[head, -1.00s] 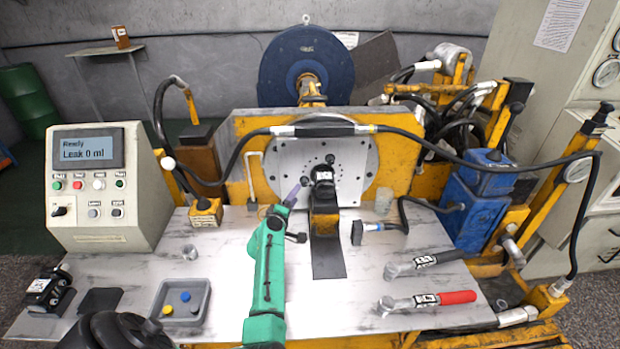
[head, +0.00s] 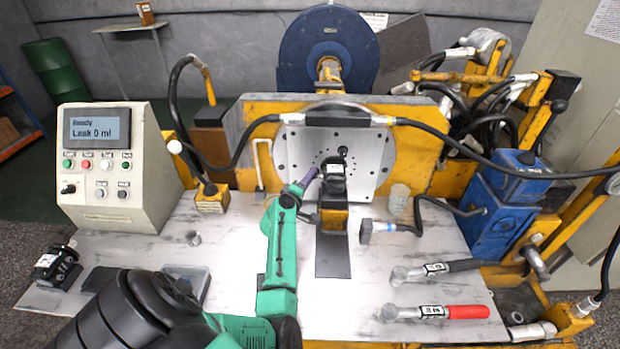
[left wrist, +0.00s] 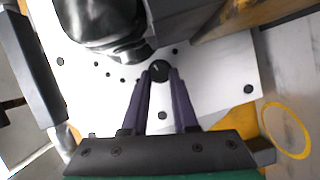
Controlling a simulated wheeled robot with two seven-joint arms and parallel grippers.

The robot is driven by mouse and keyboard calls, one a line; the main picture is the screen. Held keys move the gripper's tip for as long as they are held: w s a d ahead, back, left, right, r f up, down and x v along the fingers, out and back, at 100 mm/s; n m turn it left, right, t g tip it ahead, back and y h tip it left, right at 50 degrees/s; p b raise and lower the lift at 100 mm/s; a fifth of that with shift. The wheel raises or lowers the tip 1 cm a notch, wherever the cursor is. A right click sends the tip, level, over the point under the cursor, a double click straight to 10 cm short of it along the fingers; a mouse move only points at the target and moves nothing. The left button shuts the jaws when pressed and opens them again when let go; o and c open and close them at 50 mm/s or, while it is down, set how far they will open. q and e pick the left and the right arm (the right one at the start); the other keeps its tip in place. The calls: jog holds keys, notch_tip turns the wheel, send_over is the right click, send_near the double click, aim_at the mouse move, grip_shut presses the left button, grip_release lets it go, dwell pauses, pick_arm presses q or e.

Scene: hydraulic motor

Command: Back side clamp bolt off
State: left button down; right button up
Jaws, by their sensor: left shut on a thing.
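The dark hydraulic motor (head: 333,178) with a white label sits against the light face plate (head: 372,158), on a yellow support. It also shows as a dark rounded body in the left wrist view (left wrist: 108,22). My left gripper (head: 312,174) reaches the plate just left of the motor. In the left wrist view its purple fingers (left wrist: 160,75) are shut on a round black bolt head (left wrist: 160,69) beside the motor. This bolt is hidden in the head view. Another black bolt head (head: 343,150) shows above the motor. My right gripper is not in view.
A black hose (head: 440,135) runs across above the motor. A torque wrench with a red handle (head: 465,312) and one with a black handle (head: 462,266) lie at right. A control box (head: 105,165) reads "Leak 0 ml". A grey tray (head: 188,272) is partly hidden by my arm.

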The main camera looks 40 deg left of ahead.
pick_arm(q)
jog(key=n+t+b, duration=0.1)
jog(key=n+b, duration=0.2)
jog(key=b, duration=0.1)
jog(key=n+t+y+b, duration=0.1)
jog(key=n+b, duration=0.2)
jog(key=b, duration=0.1)
jog(key=shift+f, duration=0.15)
jog(key=shift+w, duration=0.1)
dwell(0.5)
jog(key=c, duration=0.8)
grip_release()
jog(key=shift+o, duration=0.6)
jog(key=shift+w+f, duration=0.1)
jog(key=shift+w, duration=0.05)
